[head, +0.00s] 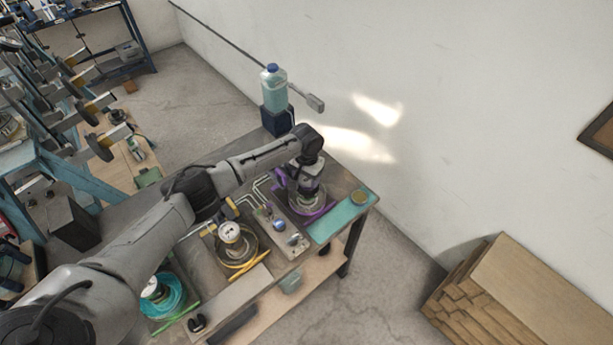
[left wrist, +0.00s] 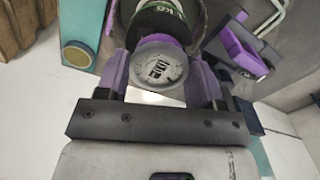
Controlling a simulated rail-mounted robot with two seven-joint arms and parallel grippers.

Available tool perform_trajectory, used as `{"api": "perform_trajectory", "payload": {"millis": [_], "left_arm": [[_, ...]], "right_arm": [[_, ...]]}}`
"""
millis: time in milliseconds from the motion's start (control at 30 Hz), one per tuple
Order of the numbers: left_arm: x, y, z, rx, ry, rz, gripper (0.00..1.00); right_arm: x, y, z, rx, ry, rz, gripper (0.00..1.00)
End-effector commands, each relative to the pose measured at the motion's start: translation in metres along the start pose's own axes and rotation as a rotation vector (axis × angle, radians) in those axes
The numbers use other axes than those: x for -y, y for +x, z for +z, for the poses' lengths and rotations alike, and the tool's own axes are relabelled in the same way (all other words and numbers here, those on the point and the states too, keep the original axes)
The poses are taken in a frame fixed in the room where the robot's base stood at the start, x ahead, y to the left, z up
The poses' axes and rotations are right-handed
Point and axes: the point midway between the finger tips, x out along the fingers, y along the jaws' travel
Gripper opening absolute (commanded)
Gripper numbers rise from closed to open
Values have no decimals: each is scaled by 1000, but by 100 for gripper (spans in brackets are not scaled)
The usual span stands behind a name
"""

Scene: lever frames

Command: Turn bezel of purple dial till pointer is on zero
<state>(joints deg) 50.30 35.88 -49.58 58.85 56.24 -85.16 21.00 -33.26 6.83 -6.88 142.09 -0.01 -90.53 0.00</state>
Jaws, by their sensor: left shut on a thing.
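The purple dial (head: 305,200) sits at the right end of the bench, mostly covered by my left gripper (head: 308,185) in the head view. In the left wrist view the dial's round pale face (left wrist: 158,68) lies between the two fingers of my left gripper (left wrist: 160,85). The fingers are shut on its bezel, one on each side. The marks on the face are small and blurred, so I cannot tell where the pointer stands. My right gripper does not show.
A yellow dial (head: 230,233) and a teal dial (head: 155,290) stand further left on the bench. A plate with knobs (head: 280,224) lies beside the purple dial. A blue-capped bottle (head: 273,90) stands at the back. Stacked wood (head: 530,290) is on the floor at right.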

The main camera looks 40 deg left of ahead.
Motion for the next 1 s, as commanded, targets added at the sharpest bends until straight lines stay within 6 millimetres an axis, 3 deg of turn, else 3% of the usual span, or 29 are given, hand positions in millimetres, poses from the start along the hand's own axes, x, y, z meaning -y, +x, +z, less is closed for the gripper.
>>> {"api": "perform_trajectory", "payload": {"millis": [300, 567, 600, 700, 1000], "left_arm": [[-1, -4, 0, 2, -96, 2, 38], [-1, 0, 0, 0, -105, 1, 38], [-1, 0, 0, 0, -105, 1, 63], [-1, 0, 0, 0, -105, 1, 72], [0, -4, 0, 0, -105, 1, 72]], "right_arm": [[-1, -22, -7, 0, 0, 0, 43], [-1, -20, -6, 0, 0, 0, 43], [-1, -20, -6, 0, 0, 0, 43], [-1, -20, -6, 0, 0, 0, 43], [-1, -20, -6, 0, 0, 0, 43]]}}
